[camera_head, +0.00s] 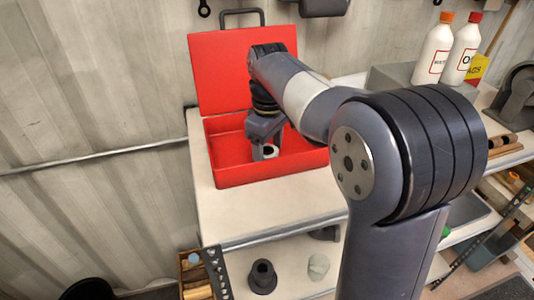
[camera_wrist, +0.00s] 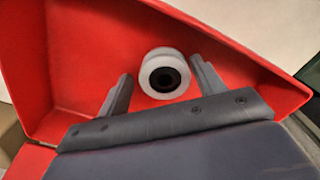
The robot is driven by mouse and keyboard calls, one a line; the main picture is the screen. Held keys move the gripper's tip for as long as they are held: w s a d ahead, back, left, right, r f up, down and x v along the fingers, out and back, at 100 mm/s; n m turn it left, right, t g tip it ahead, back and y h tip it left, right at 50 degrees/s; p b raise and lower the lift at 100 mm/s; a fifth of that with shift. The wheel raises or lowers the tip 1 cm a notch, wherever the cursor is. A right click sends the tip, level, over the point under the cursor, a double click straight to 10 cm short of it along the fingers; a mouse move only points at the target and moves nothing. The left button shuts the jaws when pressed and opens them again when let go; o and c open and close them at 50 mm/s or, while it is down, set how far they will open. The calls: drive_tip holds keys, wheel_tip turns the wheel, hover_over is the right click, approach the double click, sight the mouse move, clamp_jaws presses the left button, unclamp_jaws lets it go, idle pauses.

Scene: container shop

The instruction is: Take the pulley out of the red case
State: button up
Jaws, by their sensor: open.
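The red case (camera_head: 222,172) stands on the bench with its lid raised against the wall; its inside wall fills much of the wrist view (camera_wrist: 70,30). The pulley (camera_wrist: 147,77) is a whitish ring with a dark centre, inside the case. In the head view the pulley (camera_head: 270,151) shows small below my gripper, partly hidden by it. My gripper (camera_head: 264,146) reaches down into the case. In the wrist view my gripper (camera_wrist: 162,78) has its two fingers apart, one on each side of the pulley. I cannot tell whether either finger touches it.
Two white bottles (camera_head: 436,48) stand on a grey box right of the case. The raised lid (camera_head: 215,70) rises close behind my arm. A dark flanged part (camera_head: 262,277) and a pale lump (camera_head: 318,266) lie on the shelf below. Bare bench lies in front of the case.

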drive_tip(key=shift+c, duration=0.5)
drive_tip(key=c, duration=0.8)
drive_tip(key=shift+r, duration=0.1)
